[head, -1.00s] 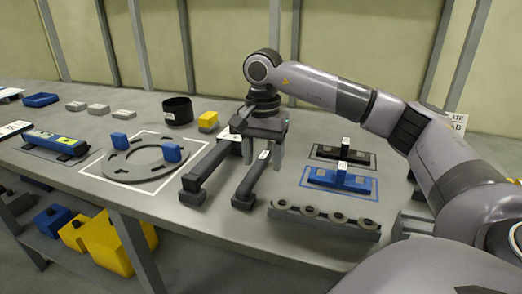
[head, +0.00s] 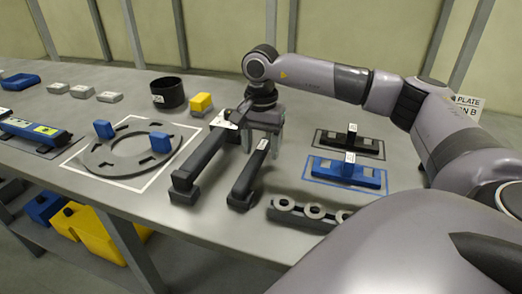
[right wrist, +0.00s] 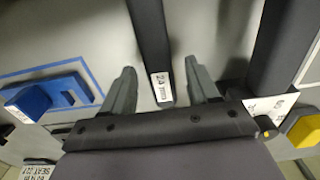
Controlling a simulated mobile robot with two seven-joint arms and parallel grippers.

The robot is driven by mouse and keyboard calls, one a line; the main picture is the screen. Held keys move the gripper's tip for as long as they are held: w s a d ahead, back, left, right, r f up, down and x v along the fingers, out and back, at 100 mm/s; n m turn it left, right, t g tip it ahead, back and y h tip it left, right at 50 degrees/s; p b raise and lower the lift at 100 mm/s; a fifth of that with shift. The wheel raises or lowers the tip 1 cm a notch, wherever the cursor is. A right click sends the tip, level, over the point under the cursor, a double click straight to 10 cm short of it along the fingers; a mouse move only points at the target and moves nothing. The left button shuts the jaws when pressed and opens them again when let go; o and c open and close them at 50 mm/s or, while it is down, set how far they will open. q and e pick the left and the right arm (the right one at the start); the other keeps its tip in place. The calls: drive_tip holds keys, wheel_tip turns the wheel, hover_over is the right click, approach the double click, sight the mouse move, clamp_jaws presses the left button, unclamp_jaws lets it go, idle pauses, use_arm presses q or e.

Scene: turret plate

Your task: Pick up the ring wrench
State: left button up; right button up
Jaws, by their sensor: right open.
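Two long dark bar-handled tools lie side by side on the bench. The right one, a dark wrench (head: 247,181) with a white label at its far end, also shows in the right wrist view (right wrist: 150,38), where the label reads 24 mm. The left, longer dark bar (head: 199,166) also has a white label by its far end. I cannot tell from their shapes which has the ring. My right gripper (head: 263,143) is open over the far end of the 24 mm wrench. In the right wrist view its fingers (right wrist: 162,86) stand on either side of the handle, apart from it. My left gripper is out of view.
Left lies a dark turret ring (head: 107,165) with blue blocks. Behind stand a black cup (head: 167,93) and a yellow block (head: 201,103). Right are a blue fixture (head: 345,173), a black fixture (head: 350,142) and a rack of washers (head: 300,213) near the front edge.

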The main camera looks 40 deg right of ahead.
wheel_tip(320, 180, down, 2)
drive_tip(key=shift+c, duration=0.3)
clamp_jaws()
drive_tip(key=shift+w+r, duration=0.1)
idle(1.2)
